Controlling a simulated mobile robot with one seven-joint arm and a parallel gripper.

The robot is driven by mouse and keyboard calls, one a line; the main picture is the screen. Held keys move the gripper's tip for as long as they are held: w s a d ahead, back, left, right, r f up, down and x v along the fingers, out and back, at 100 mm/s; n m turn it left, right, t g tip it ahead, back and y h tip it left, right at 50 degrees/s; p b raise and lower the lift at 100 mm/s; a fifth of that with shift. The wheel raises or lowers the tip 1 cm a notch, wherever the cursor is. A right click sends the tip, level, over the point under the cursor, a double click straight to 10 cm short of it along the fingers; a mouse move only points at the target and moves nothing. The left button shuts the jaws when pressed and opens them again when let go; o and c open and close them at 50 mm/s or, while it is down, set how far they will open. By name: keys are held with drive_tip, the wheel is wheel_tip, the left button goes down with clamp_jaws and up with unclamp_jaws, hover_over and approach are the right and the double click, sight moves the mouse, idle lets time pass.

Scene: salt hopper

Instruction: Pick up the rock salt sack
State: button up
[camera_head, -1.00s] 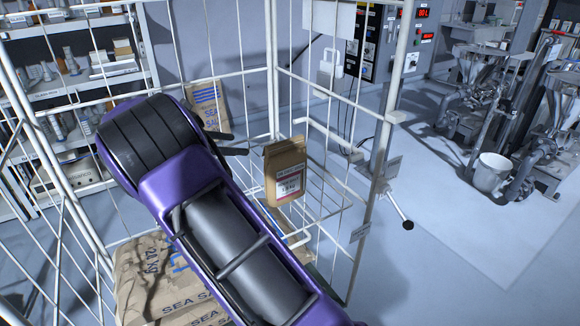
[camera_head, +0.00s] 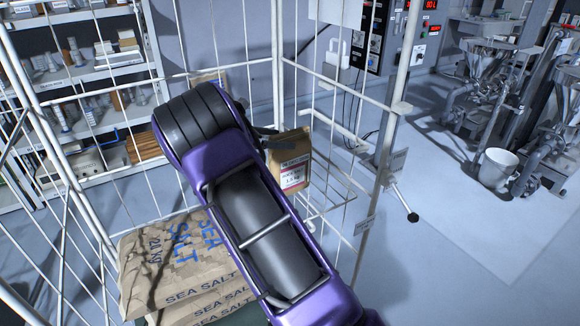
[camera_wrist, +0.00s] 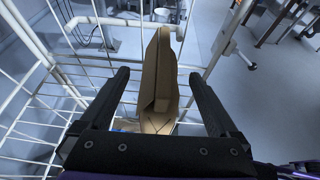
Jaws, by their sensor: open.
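The rock salt sack is a small brown paper bag with a white and red label (camera_head: 293,170), upright inside the wire cage near its right side. My gripper (camera_head: 268,138) is at its upper left in the head view, partly hidden behind my purple arm. In the wrist view the open fingers (camera_wrist: 159,75) stand left and right of the brown sack (camera_wrist: 158,85), with visible gaps on both sides. I cannot tell how deep the sack sits between them. The sack's base is hidden.
Large sea salt sacks (camera_head: 170,262) lie stacked at the cage's lower left. Another bag (camera_head: 207,78) shows behind my arm. White cage wires (camera_head: 340,88) and a corner post (camera_head: 394,140) stand close to the right of the sack. Open floor (camera_head: 450,240) lies beyond.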

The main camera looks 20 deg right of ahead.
sight(290, 137)
drive_tip(key=x, duration=0.4)
drive_tip(key=shift+d+r, duration=0.1)
drive_tip(key=shift+d, duration=0.1)
clamp_jaws()
drive_tip(key=shift+r, duration=0.3)
